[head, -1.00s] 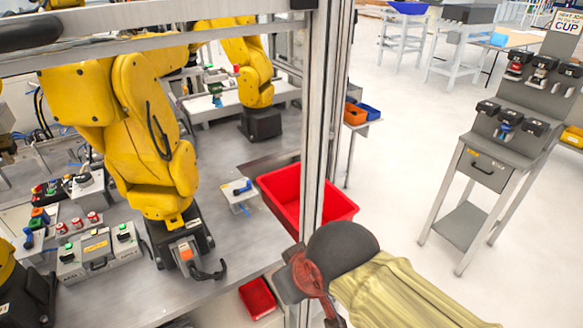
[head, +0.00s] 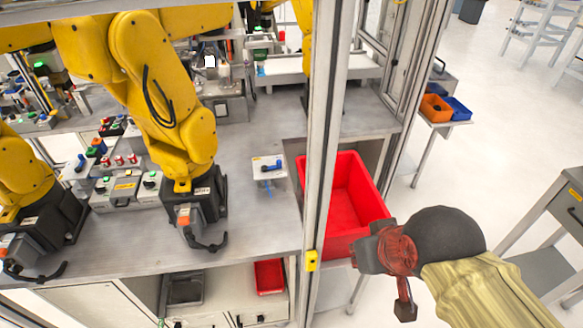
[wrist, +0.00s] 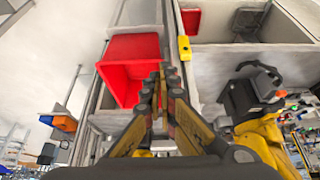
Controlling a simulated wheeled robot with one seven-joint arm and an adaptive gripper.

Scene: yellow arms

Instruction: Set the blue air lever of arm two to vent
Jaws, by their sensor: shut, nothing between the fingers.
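A small white plate with a blue lever (head: 271,167) sits on the grey bench in the head view, right of the middle yellow arm (head: 165,100) and left of the red bin. Its blue handle lies roughly sideways across the plate. Another blue handle (head: 80,163) stands among the controls at the left; I cannot tell from labels which belongs to arm two. My gripper (wrist: 162,85) is shut and empty in the wrist view, pointing towards the red bin and frame post. In the head view my gripper (head: 378,250) is right of the post, apart from both levers.
A metal frame post (head: 325,150) stands between my gripper and the bench. A red bin (head: 375,205) hangs beside the bench behind it. A yellow box (head: 311,260) is on the post. Orange and blue trays (head: 436,108) stand further right.

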